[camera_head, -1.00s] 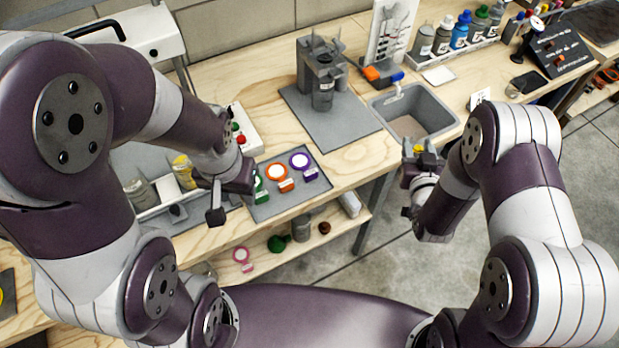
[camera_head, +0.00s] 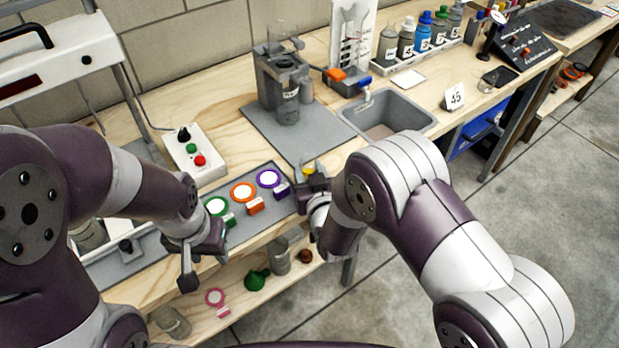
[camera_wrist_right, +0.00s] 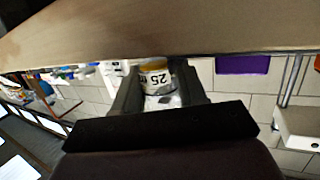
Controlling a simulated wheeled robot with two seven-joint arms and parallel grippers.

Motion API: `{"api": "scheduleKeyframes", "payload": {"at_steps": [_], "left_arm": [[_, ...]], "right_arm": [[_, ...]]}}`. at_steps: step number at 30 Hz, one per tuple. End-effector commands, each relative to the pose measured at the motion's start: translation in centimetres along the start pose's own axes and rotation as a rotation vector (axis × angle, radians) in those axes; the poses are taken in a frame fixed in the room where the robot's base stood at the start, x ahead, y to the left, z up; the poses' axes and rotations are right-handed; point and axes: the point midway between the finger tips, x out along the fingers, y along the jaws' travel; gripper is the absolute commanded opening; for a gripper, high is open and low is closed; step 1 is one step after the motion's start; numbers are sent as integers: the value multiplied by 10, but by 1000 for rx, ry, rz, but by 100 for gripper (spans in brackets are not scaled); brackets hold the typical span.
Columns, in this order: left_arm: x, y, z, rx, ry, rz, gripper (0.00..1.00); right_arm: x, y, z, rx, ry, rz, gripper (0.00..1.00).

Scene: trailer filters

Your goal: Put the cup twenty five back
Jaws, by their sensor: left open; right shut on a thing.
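The cup twenty five (camera_wrist_right: 157,77) shows in the right wrist view between the fingers, with a yellowish rim or lid and a white label reading 25. In the head view only a bit of its yellow (camera_head: 309,168) shows. My right gripper (camera_head: 311,178) is shut on it, at the bench's front edge, right of the grey mat with coloured rings (camera_head: 285,216). My left gripper (camera_head: 206,262) is open and empty, in front of the bench, left of and below the green ring (camera_head: 216,206).
A grey stand holding a container (camera_head: 288,105) sits on a grey mat beside a sink (camera_head: 390,112). Numbered bottles (camera_head: 407,42) line a rack at the back. A button box (camera_head: 195,155) is at left. The lower shelf (camera_head: 235,305) holds a jar and loose items.

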Motion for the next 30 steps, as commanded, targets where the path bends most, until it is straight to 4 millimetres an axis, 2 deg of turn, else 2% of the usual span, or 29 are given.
{"api": "scheduleKeyframes", "payload": {"at_steps": [1,3,14,15,16,23,26,30], "left_arm": [[3,0,0,0,0,0,43],[4,0,0,0,0,0,43],[7,0,1,0,0,0,43],[6,0,1,0,0,0,43],[6,0,1,0,0,0,43],[6,0,1,0,0,0,43],[-1,0,0,0,0,0,43],[0,0,0,0,0,0,43]], "right_arm": [[2,0,10,-1,0,1,12],[4,0,16,0,1,1,12],[4,1,20,1,3,1,12],[4,1,20,1,3,1,48],[4,1,19,1,3,1,52],[4,1,19,1,3,1,52],[2,1,12,1,3,0,52],[-26,0,15,0,1,-1,52]]}}
